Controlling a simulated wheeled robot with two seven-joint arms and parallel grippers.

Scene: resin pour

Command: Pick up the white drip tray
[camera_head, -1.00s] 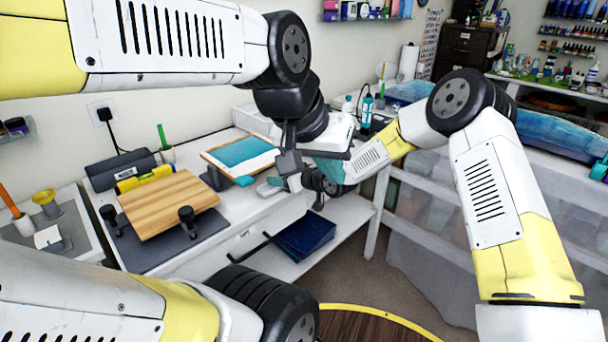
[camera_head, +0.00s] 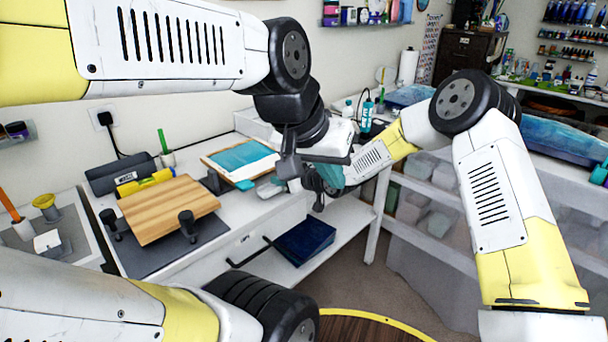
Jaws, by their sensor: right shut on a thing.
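A shallow white tray-like box (camera_head: 258,122) stands at the back of the white table, partly behind my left arm; I cannot tell for sure that it is the drip tray. My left gripper (camera_head: 304,164) hangs in front of it, over the table's right end; its jaw gap does not show clearly. My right gripper (camera_head: 287,185) reaches in from the right, just below the left one, near the table's front right edge. It is shut on something that I cannot make out, as the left gripper and the wrists overlap it.
A teal and white panel (camera_head: 240,159) lies left of the grippers. A wooden board (camera_head: 168,208) rests on a dark mat with clamps. A dark blue item (camera_head: 304,240) lies on the lower shelf. A blue bottle (camera_head: 367,112) stands at the back right.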

